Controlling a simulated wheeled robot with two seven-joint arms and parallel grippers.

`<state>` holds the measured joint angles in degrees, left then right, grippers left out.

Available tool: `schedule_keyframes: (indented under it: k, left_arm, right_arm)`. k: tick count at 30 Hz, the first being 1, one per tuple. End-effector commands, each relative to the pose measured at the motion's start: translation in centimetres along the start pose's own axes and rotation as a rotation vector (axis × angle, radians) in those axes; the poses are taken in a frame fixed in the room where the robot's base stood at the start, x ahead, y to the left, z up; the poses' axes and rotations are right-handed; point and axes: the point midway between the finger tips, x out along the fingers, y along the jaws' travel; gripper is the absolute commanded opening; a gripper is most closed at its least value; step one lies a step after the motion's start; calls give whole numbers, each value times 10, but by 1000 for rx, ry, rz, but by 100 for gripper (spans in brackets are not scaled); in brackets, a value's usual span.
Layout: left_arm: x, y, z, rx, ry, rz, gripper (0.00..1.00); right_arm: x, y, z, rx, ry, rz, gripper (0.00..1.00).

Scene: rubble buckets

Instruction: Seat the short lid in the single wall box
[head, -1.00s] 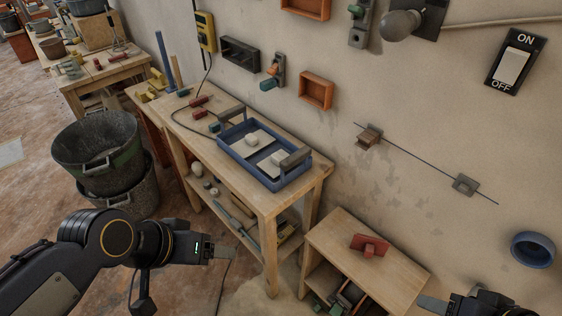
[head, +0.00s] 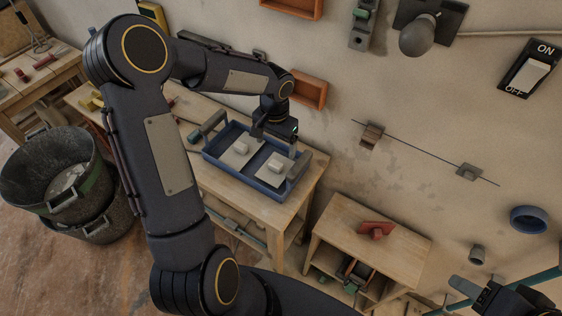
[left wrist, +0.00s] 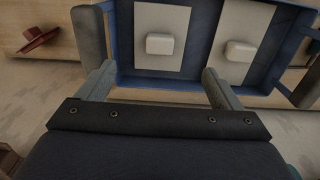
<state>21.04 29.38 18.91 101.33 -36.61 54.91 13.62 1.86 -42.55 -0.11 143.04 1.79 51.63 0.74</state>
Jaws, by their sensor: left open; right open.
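Two pale flat lids with block knobs lie side by side in the blue tray (head: 205,154) on the workbench: a left lid (head: 235,160) and a right lid (head: 272,177). I cannot tell surely which is short. Both also show in the left wrist view, one at the middle (left wrist: 185,25) and one at the right (left wrist: 232,65). My left gripper (head: 262,134) is over the tray's wall-side edge, open and empty, its fingers (left wrist: 159,72) apart. An orange wall box (head: 312,92) hangs above the tray, partly behind my left arm. My right gripper (head: 452,297) is open at lower right.
A low wooden stand (head: 345,215) with a red handled piece (head: 376,229) is right of the bench. A lamp (head: 418,38), a switch (head: 532,75) and a blue ring (head: 529,219) are on the wall. Black buckets (head: 50,165) stand left on the floor.

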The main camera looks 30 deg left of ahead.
Motion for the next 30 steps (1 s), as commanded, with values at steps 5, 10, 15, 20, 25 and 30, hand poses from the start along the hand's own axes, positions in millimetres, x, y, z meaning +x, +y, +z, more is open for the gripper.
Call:
schedule_keyframes:
  k: [5,10,15,20,25,30]
  left_arm:
    - [34,0,2,1,-6,3,87]
    - [52,1,1,1,-3,2,87]
    - [66,1,2,0,-4,2,87]
    - [91,1,2,0,-5,3,87]
    - [105,1,2,1,-2,2,87]
    - [106,0,1,0,0,1,87]
  right_arm:
    - [-2,-1,-1,0,0,0,50]
    - [-3,-2,-2,0,0,0,50]
    - [-4,-2,-2,0,0,0,50]
    - [-6,-3,-3,0,0,0,50]
    - [-7,-3,-3,0,0,0,50]
    - [-7,-3,-3,0,0,0,50]
